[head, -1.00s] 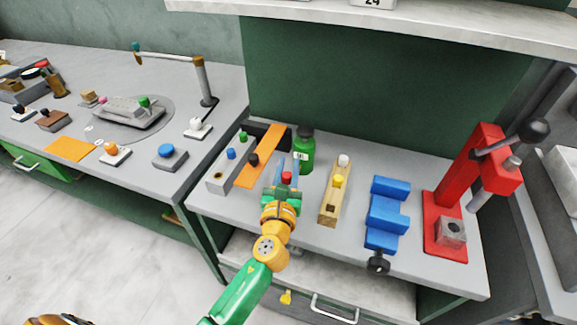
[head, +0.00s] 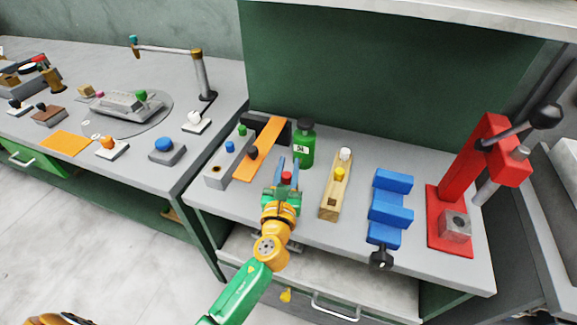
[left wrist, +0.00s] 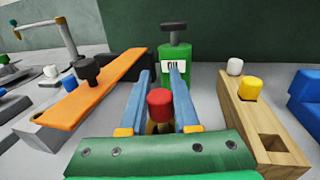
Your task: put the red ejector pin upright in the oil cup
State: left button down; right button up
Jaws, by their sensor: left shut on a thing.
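My left gripper (head: 288,164) is shut on the red ejector pin. The pin's red cap (head: 286,176) shows between the blue fingers, and also in the left wrist view (left wrist: 160,104); its shaft is mostly hidden by the gripper. A green bottle (head: 305,152) with a black top and a white label stands just beyond the fingers; it also shows in the left wrist view (left wrist: 175,55). The label seems to read "OIL" but is partly covered by a finger. I cannot make out a separate open oil cup. My right gripper is not in view.
A grey block (head: 217,176) with blue and green pins and an orange strip (head: 262,148) with a black knob lie left. A wooden block (head: 330,204) with white and yellow pins, a blue vise (head: 390,212) and a red press (head: 448,200) stand right.

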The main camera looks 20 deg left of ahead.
pick_arm(q)
jog(key=shift+f+b, duration=0.7)
jog(key=shift+f, duration=0.1)
jog(key=c, duration=0.6)
grip_release()
jog(key=shift+s, duration=0.1)
jog(key=s, duration=0.4)
jog(key=s+d, duration=0.1)
jog(key=s, duration=0.1)
jog(key=shift+s+f, duration=0.1)
jog(key=shift+s, duration=0.4)
jog(key=shift+w, duration=0.15)
